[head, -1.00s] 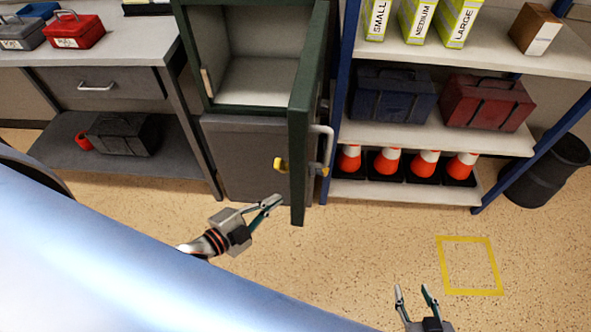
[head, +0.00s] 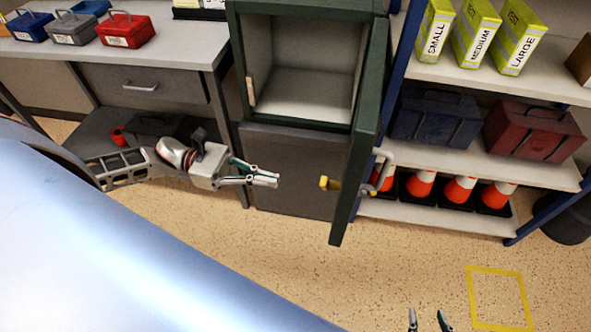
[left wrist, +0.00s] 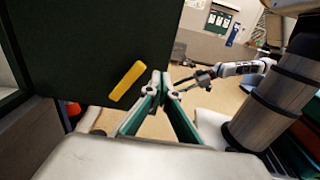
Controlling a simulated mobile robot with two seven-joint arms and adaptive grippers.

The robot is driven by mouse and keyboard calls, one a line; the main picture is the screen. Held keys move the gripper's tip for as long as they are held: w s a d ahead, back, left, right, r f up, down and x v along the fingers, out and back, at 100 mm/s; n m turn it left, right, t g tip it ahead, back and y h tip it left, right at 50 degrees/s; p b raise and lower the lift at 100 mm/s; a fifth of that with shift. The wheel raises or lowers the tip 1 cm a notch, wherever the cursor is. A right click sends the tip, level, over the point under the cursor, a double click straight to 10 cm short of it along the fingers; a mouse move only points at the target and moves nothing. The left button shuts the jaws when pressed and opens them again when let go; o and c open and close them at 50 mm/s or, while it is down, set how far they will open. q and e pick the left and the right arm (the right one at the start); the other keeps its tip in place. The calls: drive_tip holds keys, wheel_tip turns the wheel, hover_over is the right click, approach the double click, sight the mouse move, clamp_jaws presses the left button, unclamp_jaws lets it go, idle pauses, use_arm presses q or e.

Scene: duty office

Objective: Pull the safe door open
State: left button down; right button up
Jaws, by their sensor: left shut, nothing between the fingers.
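The dark green safe (head: 305,113) stands on a grey cabinet, with an empty light interior. Its door (head: 362,140) stands wide open, swung out toward me on the right side, seen nearly edge-on. A grey handle (head: 385,165) is on its outer face and a yellow piece (head: 325,183) on the inner side. My left gripper (head: 277,180) is shut and empty, left of the door on its inner side, apart from it in the head view. In the left wrist view, the door (left wrist: 95,45) fills the upper left, behind the fingertips (left wrist: 161,78). My right gripper (head: 427,312) is open at the bottom edge, mostly cut off.
A desk (head: 175,40) with several small cash boxes stands left. A blue-framed shelf (head: 480,165) with boxes, cases and traffic cones stands right, close to the door. A yellow square (head: 498,298) marks the floor. Floor in front is clear.

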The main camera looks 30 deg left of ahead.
use_arm(q)
drive_tip(key=p+x, duration=0.3)
drive_tip(key=x, duration=1)
drive_tip(key=shift+d, duration=0.15)
